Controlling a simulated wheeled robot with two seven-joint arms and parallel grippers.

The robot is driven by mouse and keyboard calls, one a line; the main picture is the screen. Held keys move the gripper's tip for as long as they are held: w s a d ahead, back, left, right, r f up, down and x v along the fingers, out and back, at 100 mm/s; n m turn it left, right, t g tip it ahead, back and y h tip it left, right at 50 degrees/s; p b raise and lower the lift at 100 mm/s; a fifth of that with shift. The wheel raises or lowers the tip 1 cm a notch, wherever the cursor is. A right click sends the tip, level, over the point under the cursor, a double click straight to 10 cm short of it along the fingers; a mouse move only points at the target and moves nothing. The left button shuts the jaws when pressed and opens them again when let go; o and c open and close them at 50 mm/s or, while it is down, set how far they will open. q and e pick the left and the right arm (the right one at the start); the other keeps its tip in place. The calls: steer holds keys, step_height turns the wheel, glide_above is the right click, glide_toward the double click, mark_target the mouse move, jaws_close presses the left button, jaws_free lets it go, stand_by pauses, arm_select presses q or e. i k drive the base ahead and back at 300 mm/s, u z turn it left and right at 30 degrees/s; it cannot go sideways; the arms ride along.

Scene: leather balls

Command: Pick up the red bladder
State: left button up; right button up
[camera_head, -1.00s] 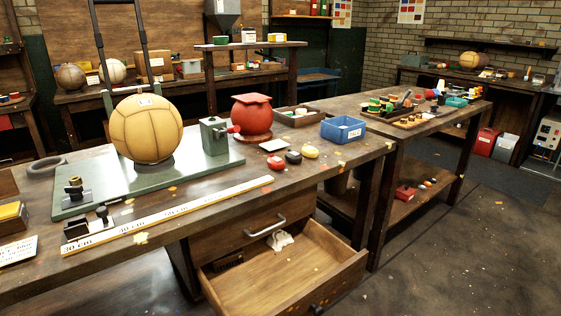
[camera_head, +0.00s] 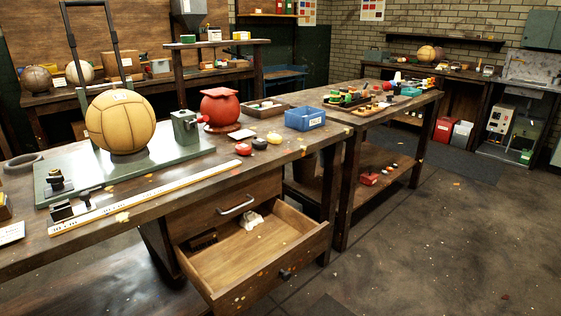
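A round red object (camera_head: 220,108) with a flat flap-like top, which looks like the red bladder, stands on the near workbench (camera_head: 290,160). It rests on a low round base. Neither of my grippers is in view.
An open wooden drawer (camera_head: 255,262) juts out from the bench front. A blue tray (camera_head: 305,118) and small red, black and yellow pieces lie near the red object. A yellow ruler (camera_head: 150,198) lies along the front. The floor (camera_head: 440,250) at right is clear.

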mark_target(241, 148)
steer(key=u, duration=0.1)
steer(key=k, duration=0.5)
steer(key=z, duration=0.55)
steer(key=i, duration=1.2)
steer(key=u, duration=0.9)
